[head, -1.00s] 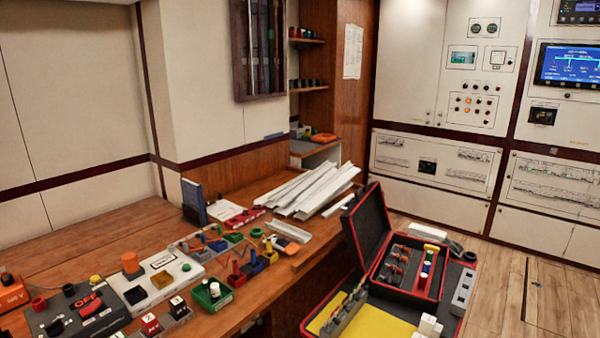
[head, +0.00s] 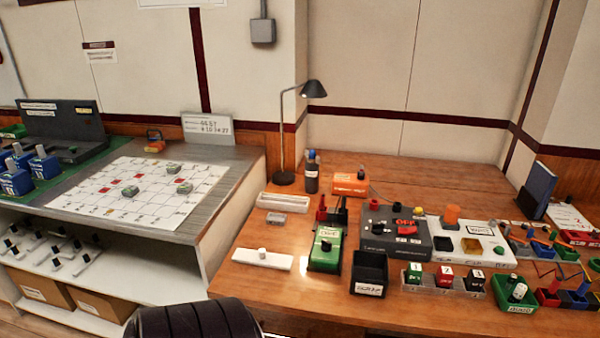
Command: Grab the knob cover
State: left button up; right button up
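I cannot tell for certain which piece is the knob cover. Several small knobbed parts stand on the wooden bench in the head view. An orange cylinder (head: 451,215) sits upright on a white box (head: 462,240). A green box (head: 326,250) with a dark knob on top stands near the bench's middle. A dark box (head: 393,246) with a red OFF label and a black knob stands right of the green box. Neither of my grippers is in view.
A black open bin (head: 369,272) and a row of numbered blocks (head: 444,280) stand along the front edge. A desk lamp (head: 284,140) rises behind. A lower grey table with a gridded sheet (head: 120,200) is at left. The bench's back is mostly clear.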

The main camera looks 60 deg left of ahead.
aim_at(261, 257)
jog(key=u, duration=2.2)
jog(key=i+j, duration=0.1)
jog(key=j, duration=0.85)
jog(key=i+j, duration=0.15)
jog(key=j, duration=0.3)
